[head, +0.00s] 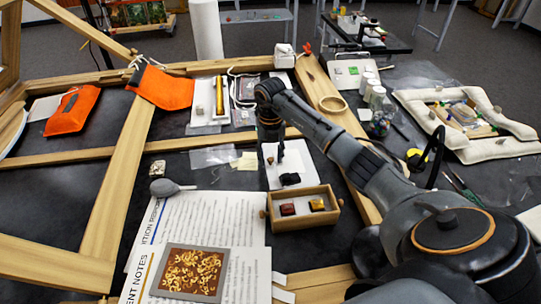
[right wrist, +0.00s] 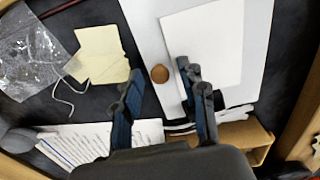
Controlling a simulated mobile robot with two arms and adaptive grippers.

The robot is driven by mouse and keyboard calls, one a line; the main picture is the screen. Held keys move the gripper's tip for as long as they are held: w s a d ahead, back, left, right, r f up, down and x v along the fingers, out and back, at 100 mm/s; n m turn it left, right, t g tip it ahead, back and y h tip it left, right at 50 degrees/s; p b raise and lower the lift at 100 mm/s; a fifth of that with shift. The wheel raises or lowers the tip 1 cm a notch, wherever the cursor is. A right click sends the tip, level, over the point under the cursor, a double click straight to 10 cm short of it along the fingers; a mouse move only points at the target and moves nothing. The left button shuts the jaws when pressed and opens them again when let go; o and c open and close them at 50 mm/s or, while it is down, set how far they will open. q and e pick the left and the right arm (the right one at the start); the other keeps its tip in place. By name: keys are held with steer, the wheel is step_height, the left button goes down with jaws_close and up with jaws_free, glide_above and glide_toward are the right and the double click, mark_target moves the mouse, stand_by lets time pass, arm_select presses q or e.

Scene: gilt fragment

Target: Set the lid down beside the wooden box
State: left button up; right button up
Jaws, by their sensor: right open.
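The wooden box (head: 318,220) is open on top, with a dark red block (head: 288,209) and a yellow-orange block (head: 317,204) inside. Part of the box (right wrist: 247,138) shows at the lower right in the right wrist view. My right gripper (head: 271,157) is open and empty, above the pale board behind the box. In the right wrist view a small round brown piece (right wrist: 160,74) appears between the fingertips of this gripper, not gripped. I cannot make out for sure which thing is the lid. My left gripper is not in view.
A pale board (right wrist: 148,22) bears a white sheet (right wrist: 205,35). A dark object (head: 290,179) lies just behind the box. Printed pages (head: 210,225) and a grey blower bulb (head: 166,187) lie to the left. A wooden beam (head: 318,85) runs along the right. A yellow note (right wrist: 100,55) lies beside the board.

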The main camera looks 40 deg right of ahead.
steer(key=shift+r, duration=0.65)
step_height(320, 180, up, 11)
steer(key=b, duration=0.2)
